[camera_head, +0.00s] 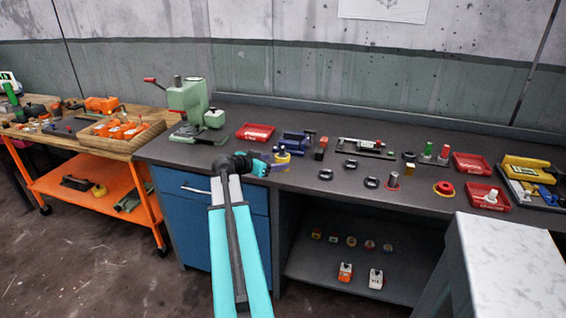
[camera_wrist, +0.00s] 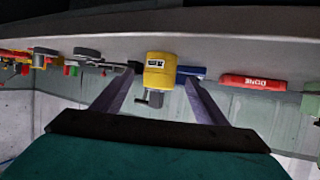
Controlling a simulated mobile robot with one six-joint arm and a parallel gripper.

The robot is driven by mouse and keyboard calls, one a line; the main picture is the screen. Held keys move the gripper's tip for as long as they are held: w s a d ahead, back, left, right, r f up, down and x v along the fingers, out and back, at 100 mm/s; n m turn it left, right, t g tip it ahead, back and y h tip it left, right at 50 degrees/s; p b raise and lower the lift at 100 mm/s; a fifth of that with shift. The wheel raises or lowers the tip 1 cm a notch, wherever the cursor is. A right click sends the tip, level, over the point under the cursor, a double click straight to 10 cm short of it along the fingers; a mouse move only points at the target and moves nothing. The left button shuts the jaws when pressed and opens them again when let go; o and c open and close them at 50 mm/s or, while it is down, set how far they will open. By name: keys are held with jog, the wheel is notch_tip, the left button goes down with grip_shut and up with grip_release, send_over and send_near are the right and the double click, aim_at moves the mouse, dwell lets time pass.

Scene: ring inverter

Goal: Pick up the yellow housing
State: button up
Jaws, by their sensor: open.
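The yellow housing (camera_head: 283,157) stands on the dark workbench, just beyond my gripper (camera_head: 278,168). In the wrist view, the yellow housing (camera_wrist: 160,68) appears upside down, with a dark label and a grey stub on its end. My gripper (camera_wrist: 160,82) is open, its two purple fingers spread on either side of the housing, with the housing between or just past the tips. I cannot tell whether either finger touches it.
A blue vise (camera_head: 297,142) stands close behind the housing. A red tray (camera_head: 255,132) and green press (camera_head: 190,105) are to the left. Black rings (camera_head: 326,175) and an orange-and-dark block (camera_head: 320,149) lie to the right.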

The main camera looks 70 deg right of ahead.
aim_at(278, 161)
jog(key=shift+s+d+f, duration=0.1)
jog(key=shift+d, duration=0.15)
jog(key=shift+r+p+x, duration=0.15)
jog(key=shift+p+x, duration=0.25)
jog(key=shift+x, duration=0.5)
jog(key=shift+r+p+x, duration=0.1)
jog(key=shift+p+x, duration=0.3)
jog(key=shift+x, duration=1.4)
jog(key=c, duration=1.4)
jog(key=shift+o, duration=0.2)
jog(key=shift+r, duration=0.15)
